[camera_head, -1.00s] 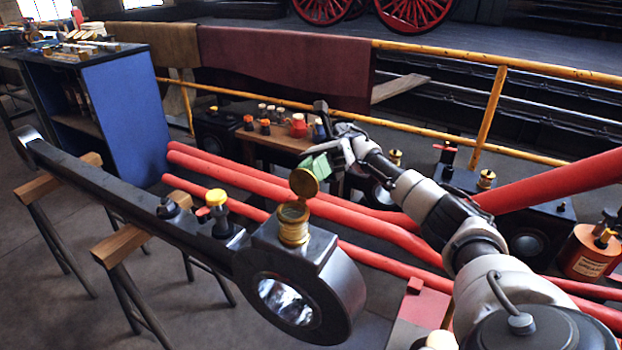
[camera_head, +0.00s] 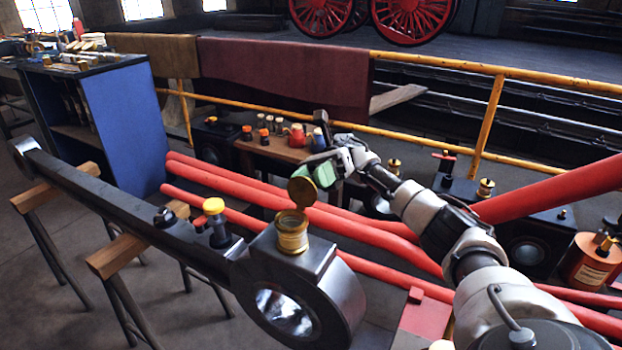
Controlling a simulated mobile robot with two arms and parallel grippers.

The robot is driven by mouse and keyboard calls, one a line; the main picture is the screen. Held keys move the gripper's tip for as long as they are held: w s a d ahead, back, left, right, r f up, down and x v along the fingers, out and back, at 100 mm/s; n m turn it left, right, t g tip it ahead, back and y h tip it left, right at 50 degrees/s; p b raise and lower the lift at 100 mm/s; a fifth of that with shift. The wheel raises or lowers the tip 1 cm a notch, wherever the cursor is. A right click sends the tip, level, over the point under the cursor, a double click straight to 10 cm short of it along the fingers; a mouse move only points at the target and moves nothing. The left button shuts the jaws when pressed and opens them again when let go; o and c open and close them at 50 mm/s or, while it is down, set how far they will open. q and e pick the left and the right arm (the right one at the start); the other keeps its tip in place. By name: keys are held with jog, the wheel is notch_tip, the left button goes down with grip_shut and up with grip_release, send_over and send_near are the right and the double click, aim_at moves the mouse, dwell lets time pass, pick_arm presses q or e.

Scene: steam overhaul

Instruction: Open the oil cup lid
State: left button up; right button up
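The brass oil cup (camera_head: 291,236) stands on top of the round end of a long dark rod (camera_head: 110,205). Its round brass lid (camera_head: 302,192) stands up above the cup's rim, tilted back, and the cup's mouth shows uncovered. My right gripper (camera_head: 321,174), with green finger pads, is just behind and to the right of the lid. The lid overlaps it in the picture, so I cannot tell whether they touch or how far apart the fingers are. My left gripper is not in view.
A yellow-topped fitting (camera_head: 214,207) stands on the rod left of the cup. Wooden trestles (camera_head: 130,252) support the rod. Red pipes (camera_head: 350,222) run behind it, below my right arm. A small table (camera_head: 262,150) with cans and a yellow railing (camera_head: 490,120) are farther back.

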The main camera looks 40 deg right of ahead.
jog(key=shift+r, duration=0.25)
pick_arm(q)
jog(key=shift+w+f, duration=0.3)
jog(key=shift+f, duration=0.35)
pick_arm(e)
jog(key=s+d+r, duration=0.4)
jog(key=s+r, duration=0.6)
jog(key=shift+s+d+r, duration=0.2)
jog(key=shift+s+r, duration=0.05)
jog(key=shift+s, duration=0.15)
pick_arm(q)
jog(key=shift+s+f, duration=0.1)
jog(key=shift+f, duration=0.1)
